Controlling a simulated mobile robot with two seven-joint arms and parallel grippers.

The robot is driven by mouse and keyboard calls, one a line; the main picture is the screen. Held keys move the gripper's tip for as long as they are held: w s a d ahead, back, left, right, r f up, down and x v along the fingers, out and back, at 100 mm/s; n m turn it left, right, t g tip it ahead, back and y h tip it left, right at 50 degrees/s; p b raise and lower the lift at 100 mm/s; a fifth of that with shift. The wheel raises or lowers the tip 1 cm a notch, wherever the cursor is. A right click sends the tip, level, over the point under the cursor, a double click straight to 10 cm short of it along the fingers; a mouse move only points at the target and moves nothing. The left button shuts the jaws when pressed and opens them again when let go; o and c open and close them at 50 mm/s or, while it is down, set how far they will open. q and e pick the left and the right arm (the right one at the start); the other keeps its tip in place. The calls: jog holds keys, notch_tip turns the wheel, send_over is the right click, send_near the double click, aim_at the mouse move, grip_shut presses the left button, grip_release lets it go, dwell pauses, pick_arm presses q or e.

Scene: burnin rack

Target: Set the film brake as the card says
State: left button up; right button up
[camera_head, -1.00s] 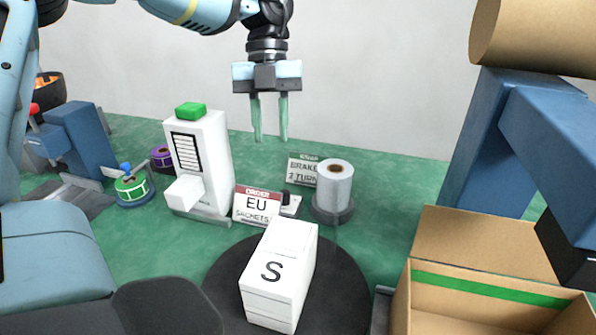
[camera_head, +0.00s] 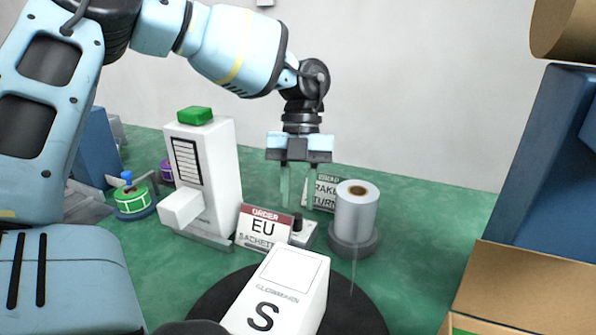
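The brake card (camera_head: 325,193) stands behind the film roll with a dark green header; the start of its text is hidden by my gripper, and "RAKE" and "TURN" show. The clear film roll (camera_head: 356,213) stands upright on a grey round base (camera_head: 353,243). A small grey unit (camera_head: 307,235) with a black knob (camera_head: 297,222) sits left of that base. My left gripper (camera_head: 298,202) points down with its two fingers apart and nothing between them. Its tips appear just above the knob in the picture; the exact gap cannot be told. My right gripper is not in view.
A white box marked S (camera_head: 279,290) sits on a dark turntable (camera_head: 354,308) in front. A white printer (camera_head: 205,172) with a green top stands left. An open carton (camera_head: 530,290) is at right.

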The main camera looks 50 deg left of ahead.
aim_at(297, 214)
pick_arm(q)
jog(key=shift+x, duration=1.55)
grip_shut()
jog(key=shift+d+m+g+y+b, duration=0.1)
jog(key=shift+m+g+y+b, duration=0.35)
jog(key=shift+m, duration=0.95)
grip_release()
